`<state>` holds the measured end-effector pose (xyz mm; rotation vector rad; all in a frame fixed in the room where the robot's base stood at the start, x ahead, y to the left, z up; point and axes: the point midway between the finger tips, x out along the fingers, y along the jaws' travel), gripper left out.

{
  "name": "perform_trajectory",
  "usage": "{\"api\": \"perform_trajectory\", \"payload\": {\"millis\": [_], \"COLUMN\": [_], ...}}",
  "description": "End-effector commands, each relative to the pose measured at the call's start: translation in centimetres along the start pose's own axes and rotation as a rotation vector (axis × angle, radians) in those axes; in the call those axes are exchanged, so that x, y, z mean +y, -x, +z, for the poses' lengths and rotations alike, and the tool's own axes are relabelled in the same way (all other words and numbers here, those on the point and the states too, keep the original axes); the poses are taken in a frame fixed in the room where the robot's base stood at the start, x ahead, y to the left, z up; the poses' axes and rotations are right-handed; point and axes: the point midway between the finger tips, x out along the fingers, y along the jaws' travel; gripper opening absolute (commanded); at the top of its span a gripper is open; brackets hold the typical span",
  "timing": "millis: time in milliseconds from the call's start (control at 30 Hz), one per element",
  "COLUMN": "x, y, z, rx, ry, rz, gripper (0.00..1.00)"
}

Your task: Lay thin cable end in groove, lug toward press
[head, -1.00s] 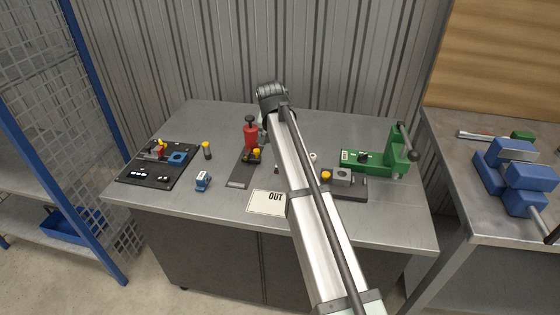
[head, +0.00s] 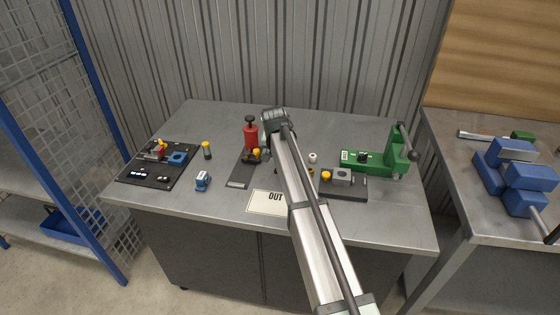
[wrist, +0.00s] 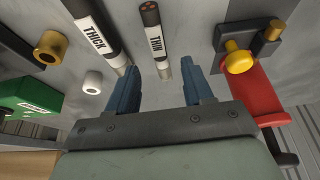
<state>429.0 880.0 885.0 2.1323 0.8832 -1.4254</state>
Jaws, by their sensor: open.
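In the wrist view the thin cable (wrist: 154,35), a short dark piece with a white THIN label, lies on the bench. Its near end has a pale metal tip, between the fingertips of my gripper (wrist: 161,67). My gripper is open, with a blue finger on each side, and I see no contact. The thick cable (wrist: 95,30), labelled THICK, lies to the left, its near end close to the left fingertip. The red press (wrist: 265,95) stands to the right and also shows in the head view (head: 251,135). My arm hides the cables and fingers in the head view. I cannot make out the groove clearly.
A yellow knob (wrist: 238,60) on a dark plate is near the right finger. A white ring (wrist: 92,82) and brass ring (wrist: 50,48) lie left. The green press (head: 375,160) stands right, a black tool board (head: 150,180) left, an OUT card (head: 265,202) in front.

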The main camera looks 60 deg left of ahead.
Motion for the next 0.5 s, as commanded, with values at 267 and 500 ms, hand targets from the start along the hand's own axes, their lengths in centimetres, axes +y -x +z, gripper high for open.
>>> {"api": "perform_trajectory", "payload": {"millis": [267,500], "x": [-0.1,-0.1], "y": [-3.3,-3.4], "z": [-0.1,-0.1], "rx": [0.0,0.001], "ry": [0.0,0.0], "rz": [0.0,0.0], "gripper": [0.51,0.5]}}
